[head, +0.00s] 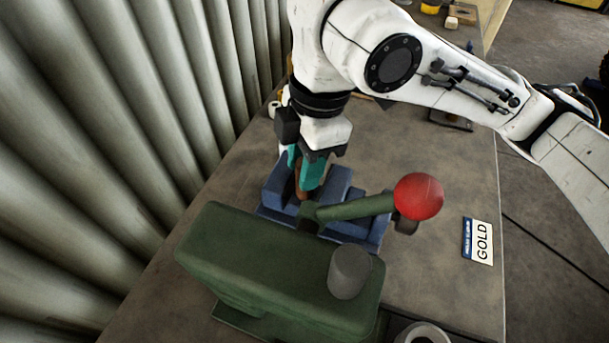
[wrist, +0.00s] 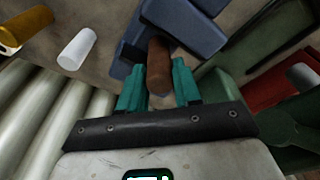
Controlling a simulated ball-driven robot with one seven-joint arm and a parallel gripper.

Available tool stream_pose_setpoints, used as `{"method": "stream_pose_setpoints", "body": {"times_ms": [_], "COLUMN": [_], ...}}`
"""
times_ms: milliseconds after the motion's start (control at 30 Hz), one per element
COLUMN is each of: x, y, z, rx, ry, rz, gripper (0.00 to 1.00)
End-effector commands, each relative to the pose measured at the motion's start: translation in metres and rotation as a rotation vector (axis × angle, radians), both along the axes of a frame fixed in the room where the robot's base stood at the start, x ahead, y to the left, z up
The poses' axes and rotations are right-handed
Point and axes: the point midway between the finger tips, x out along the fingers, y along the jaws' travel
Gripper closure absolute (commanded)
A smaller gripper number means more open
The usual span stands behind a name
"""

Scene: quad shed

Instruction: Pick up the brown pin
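The brown pin (wrist: 158,66) is a short brown cylinder by the blue block-like fixture (wrist: 188,22). It also shows in the head view (head: 300,181), partly hidden by my fingers, standing in or at the gap of the blue fixture (head: 275,190). My gripper (wrist: 158,82) has teal fingers, one on each side of the pin, very close to it. My gripper also shows from above in the head view (head: 303,171), pointing down at the fixture. Whether the fingers touch the pin cannot be told. The pin's lower end is hidden.
A green press (head: 270,265) with a red-ball lever (head: 418,196) stands right in front of the fixture. A GOLD label (head: 478,241) lies on the table (head: 430,150) at the right. A corrugated wall (head: 90,120) bounds the left. A white cylinder (wrist: 77,48) lies near the wall.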

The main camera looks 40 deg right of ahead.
Motion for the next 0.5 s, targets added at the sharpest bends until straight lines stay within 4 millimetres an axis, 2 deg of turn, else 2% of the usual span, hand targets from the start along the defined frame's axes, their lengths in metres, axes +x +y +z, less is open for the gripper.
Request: {"method": "stream_pose_setpoints", "body": {"times_ms": [33,300,500], "x": [0.0,0.0,0.0001], "y": [0.0,0.0,-0.0001], "z": [0.0001,0.0003,0.0004], "rx": [0.0,-0.001,-0.001], "ry": [0.0,0.0,0.0], "rz": [0.0,0.0,0.0], "gripper": [0.73,0.98,1.0]}}
